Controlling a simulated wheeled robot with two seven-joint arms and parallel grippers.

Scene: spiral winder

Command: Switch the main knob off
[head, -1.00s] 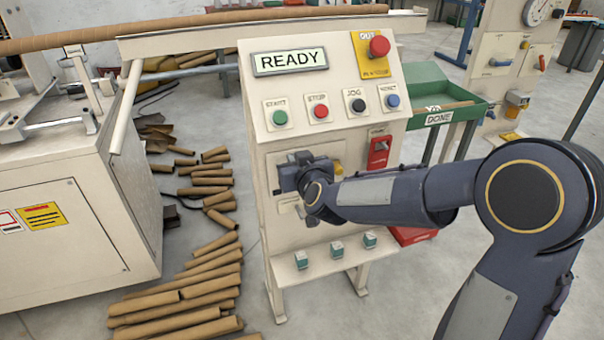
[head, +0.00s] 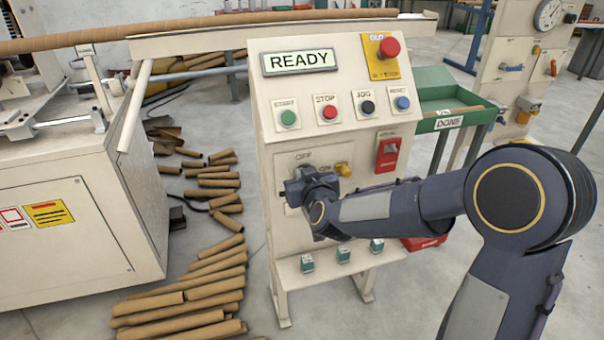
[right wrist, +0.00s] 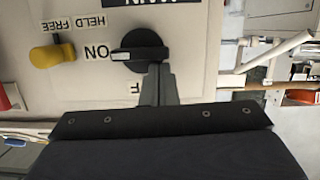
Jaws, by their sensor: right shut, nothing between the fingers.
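The main knob (right wrist: 140,48) is a round black knob on the cream control panel (head: 345,222). In the right wrist view, which is upside down, its white mark points at the ON label (right wrist: 97,53). The OFF label (head: 303,155) shows in the head view and is partly hidden by my fingers in the wrist view. My right gripper (right wrist: 160,70) is shut and empty, its fingertips at the knob's edge; I cannot tell whether they touch. In the head view my right gripper (head: 296,190) hides most of the knob. My left gripper is not in view.
A yellow HELD/FREE selector (right wrist: 46,55) sits beside the knob. Start, stop, jog and reset buttons are above, with a red emergency stop (head: 390,47) at top right and a red switch (head: 388,152) at right. Small green-topped parts (head: 343,255) stand on the shelf below.

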